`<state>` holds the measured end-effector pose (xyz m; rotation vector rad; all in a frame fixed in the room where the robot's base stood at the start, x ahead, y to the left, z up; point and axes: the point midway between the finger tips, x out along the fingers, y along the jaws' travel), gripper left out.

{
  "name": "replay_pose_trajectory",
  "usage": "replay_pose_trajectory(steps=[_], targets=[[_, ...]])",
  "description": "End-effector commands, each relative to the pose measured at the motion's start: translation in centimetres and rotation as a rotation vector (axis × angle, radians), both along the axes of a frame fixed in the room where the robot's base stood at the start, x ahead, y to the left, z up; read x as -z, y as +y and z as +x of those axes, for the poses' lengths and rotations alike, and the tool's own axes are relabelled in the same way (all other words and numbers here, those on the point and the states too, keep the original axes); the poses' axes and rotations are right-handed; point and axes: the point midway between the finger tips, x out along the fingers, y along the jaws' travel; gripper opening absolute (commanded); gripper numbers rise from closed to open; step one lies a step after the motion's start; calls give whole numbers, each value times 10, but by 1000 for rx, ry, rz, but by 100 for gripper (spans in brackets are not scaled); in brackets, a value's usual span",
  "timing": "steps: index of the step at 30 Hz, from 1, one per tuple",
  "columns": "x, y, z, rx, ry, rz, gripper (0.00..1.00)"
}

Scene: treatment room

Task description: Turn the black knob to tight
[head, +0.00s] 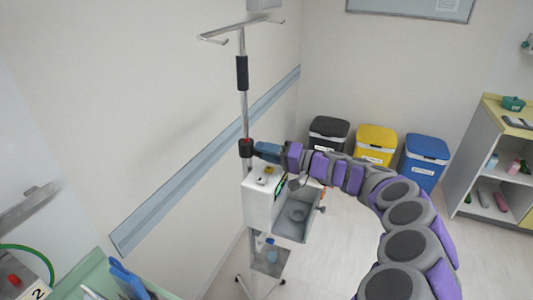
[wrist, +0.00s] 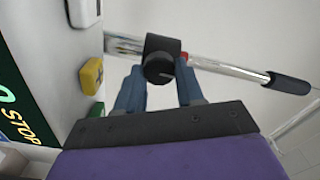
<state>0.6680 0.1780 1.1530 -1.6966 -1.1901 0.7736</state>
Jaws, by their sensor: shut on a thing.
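The black knob (wrist: 158,68) sits on a dark clamp (wrist: 163,43) around a shiny metal pole in the wrist view. My gripper (head: 258,151) reaches the clamp from the right in the head view, at the black collar (head: 245,147) on the pole. Its two blue fingers stand on either side of the knob in the wrist view and are shut on it. In the head view the knob itself is hidden behind the fingers. No tight or loose marking is readable.
The pole (head: 243,103) has hooks on top and a black grip. A white device (head: 257,204) with a green display stands just below my gripper; its yellow button (wrist: 91,76) is close by. Black, yellow and blue bins (head: 426,149) and a shelf stand at right.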

Motion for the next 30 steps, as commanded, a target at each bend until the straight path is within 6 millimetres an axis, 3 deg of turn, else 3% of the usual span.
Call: replay_pose_trajectory(steps=[9,24,25,30], targets=[[5,0,0,-1,-97,-44,7],[6,0,1,-1,-112,-52,7],[6,0,1,-1,-112,-52,38],[5,0,0,-1,-113,-50,55]])
